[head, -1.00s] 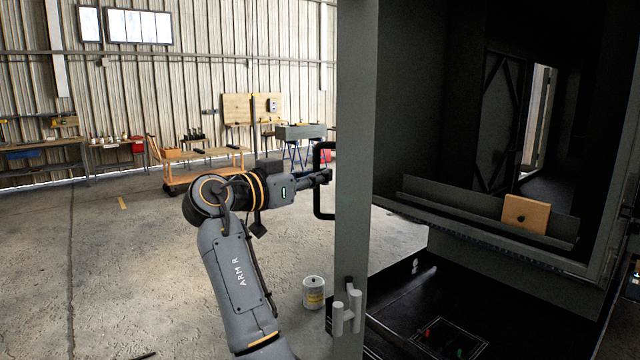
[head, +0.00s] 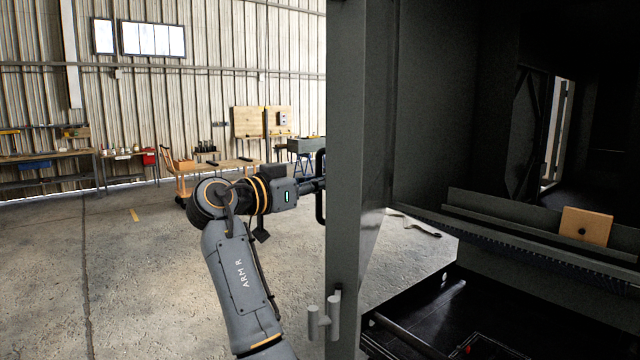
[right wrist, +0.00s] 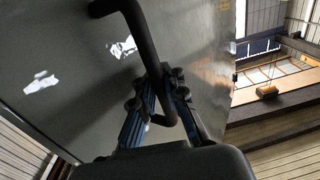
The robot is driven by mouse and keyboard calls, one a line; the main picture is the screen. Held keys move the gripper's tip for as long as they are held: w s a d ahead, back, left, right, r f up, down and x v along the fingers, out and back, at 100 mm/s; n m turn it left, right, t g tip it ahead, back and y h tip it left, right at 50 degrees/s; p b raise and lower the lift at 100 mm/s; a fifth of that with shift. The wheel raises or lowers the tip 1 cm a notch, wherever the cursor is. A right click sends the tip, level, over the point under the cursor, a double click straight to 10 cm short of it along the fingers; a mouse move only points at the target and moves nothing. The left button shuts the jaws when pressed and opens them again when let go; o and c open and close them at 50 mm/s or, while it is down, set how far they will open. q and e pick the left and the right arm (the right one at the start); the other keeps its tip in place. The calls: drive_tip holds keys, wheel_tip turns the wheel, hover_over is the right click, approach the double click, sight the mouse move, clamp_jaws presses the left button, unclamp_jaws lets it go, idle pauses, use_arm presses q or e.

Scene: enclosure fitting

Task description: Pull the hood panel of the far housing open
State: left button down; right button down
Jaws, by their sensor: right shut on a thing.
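The hood panel (head: 345,150) is a tall grey door that stands open, seen nearly edge-on in the head view. Its black bar handle (head: 320,190) is on the panel's left side. My right gripper (head: 318,184) reaches the handle from the left. In the right wrist view its two fingers (right wrist: 160,100) are shut around the black handle (right wrist: 138,35), with the grey panel face (right wrist: 70,75) behind. The housing (head: 435,100) is dark inside, to the right of the panel. My left gripper is not in view.
Inside the housing, a wooden block (head: 586,227) sits on a ledge. A grey latch piece (head: 324,318) sticks out low on the panel. Workbenches (head: 50,165) and a wooden cart (head: 215,168) stand far back by the wall. The concrete floor on the left is clear.

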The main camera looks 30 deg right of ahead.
drive_tip(key=shift+f, duration=0.2)
drive_tip(key=c, duration=1.7)
unclamp_jaws()
drive_tip(key=shift+s, duration=0.1)
drive_tip(key=o, duration=0.3)
drive_tip(key=shift+a+r, duration=0.1)
drive_tip(key=shift+a, duration=0.05)
drive_tip(key=shift+a+r, duration=0.15)
drive_tip(key=shift+r, duration=0.05)
drive_tip(key=s+a, duration=0.1)
drive_tip(key=a, duration=1.1)
drive_tip(key=shift+s, duration=0.4)
